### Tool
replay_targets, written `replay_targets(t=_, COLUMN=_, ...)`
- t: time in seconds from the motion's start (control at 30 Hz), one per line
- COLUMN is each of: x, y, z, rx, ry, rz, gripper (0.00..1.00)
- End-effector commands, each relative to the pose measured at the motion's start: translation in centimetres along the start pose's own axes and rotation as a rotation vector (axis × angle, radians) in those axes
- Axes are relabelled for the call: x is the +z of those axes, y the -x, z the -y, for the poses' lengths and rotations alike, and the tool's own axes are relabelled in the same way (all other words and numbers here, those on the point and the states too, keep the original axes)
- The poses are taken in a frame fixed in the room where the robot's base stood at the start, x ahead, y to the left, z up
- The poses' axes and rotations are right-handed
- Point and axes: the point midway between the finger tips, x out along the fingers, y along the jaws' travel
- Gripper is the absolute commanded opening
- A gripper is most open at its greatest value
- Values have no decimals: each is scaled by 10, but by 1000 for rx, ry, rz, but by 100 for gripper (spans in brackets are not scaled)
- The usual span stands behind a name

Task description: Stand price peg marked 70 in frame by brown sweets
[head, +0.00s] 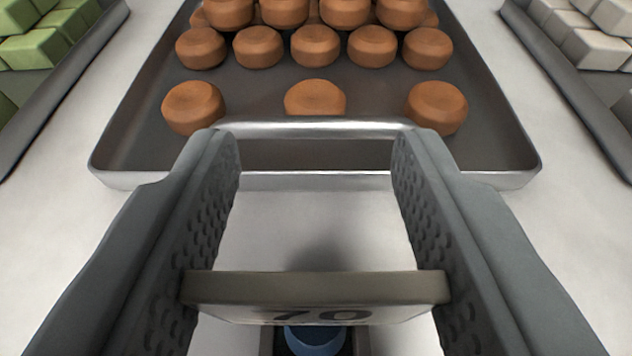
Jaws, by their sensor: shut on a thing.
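My gripper (318,150) is shut on a flat price peg (225,290), a grey-beige plate spanning the space between the two fingers. Its face shows the mark 70, partly foreshortened. Below the plate, at the bottom edge, a blue round part (316,341) shows inside a dark frame-like shape (266,344); most of both is hidden or cut off. I cannot tell whether the peg touches it. The brown sweets (314,98) are round and stand in rows in a grey tray (130,165) beyond the gripper.
A pale bar (315,127) spans between the fingertips, over the tray's front. A tray of green blocks (40,48) is at upper left, and a tray of whitish blocks (585,45) at upper right. The pale counter (80,215) is bare between the trays.

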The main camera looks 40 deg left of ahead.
Motion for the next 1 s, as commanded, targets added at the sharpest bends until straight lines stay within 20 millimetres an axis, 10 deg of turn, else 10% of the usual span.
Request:
replay_targets(t=0.6, x=3, y=-1, z=0, rx=0, ry=0, rz=0, gripper=21)
replay_targets(t=0.63, x=3, y=-1, z=0, rx=0, ry=0, rz=0, gripper=47)
replay_targets(t=0.73, x=3, y=-1, z=0, rx=0, ry=0, rz=0, gripper=67)
replay_targets(t=1.0, x=3, y=-1, z=0, rx=0, ry=0, rz=0, gripper=68)
